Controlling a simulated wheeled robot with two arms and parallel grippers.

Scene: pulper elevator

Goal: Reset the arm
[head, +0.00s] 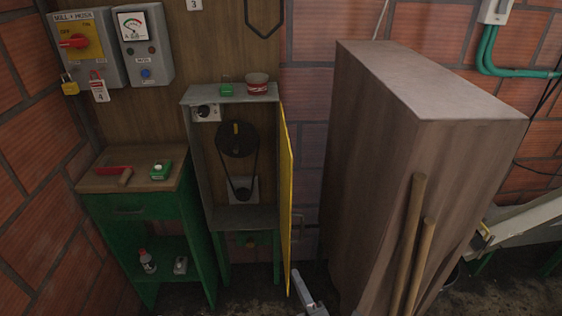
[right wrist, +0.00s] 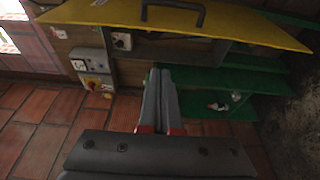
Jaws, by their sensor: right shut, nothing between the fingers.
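My right gripper (head: 297,276) shows at the bottom edge of the head view, just right of the yellow door (head: 286,190). In the right wrist view my right gripper (right wrist: 160,75) has its fingers together with nothing between them. The yellow door (right wrist: 180,14) of the grey cabinet (head: 197,160) stands open, seen nearly edge-on in the head view. A black pulley and belt (head: 237,140) show inside the cabinet. I cannot tell whether the gripper touches the door. My left gripper is not in view.
A tall brown box (head: 400,110) with two wooden poles (head: 408,235) stands close right of the gripper. A green bench (head: 137,205) holds a red-handled tool (head: 115,171) and a green padlock (head: 161,170). A switch box (head: 80,45) and a meter box (head: 143,50) hang above.

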